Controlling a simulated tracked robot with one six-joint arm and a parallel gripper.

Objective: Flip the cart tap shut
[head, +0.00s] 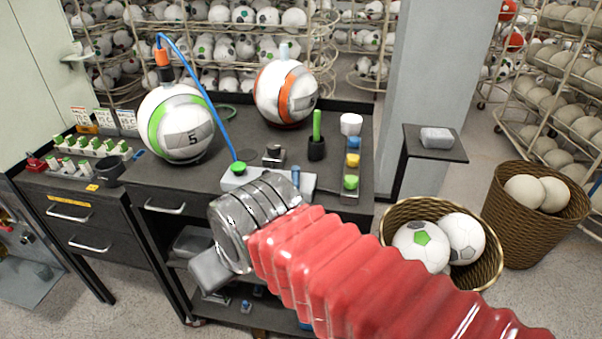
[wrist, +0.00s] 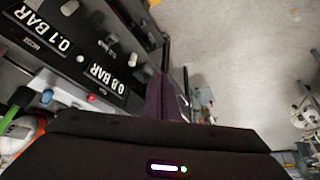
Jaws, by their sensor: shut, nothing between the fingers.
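I cannot tell for certain which part is the cart tap. Small red and brass fittings (head: 8,222) show at the far left edge of the head view, too small to read as a tap. My gripper (head: 208,270) is low in front of the black workbench (head: 155,187), below its top; its fingertips do not show clearly there. In the wrist view my gripper's dark purple fingers (wrist: 168,98) are together, with nothing held. A panel marked 0.1 BAR and 0.8 BAR (wrist: 85,60) is left of them, with a red button (wrist: 91,98) and a blue knob (wrist: 47,95).
Two balls, one green-striped (head: 175,123) and one orange-striped (head: 286,93), stand on the bench. A blue hose (head: 205,92) runs from an orange fitting (head: 163,57). A ball basket (head: 480,275) stands at the right. Open floor shows in the wrist view (wrist: 235,60).

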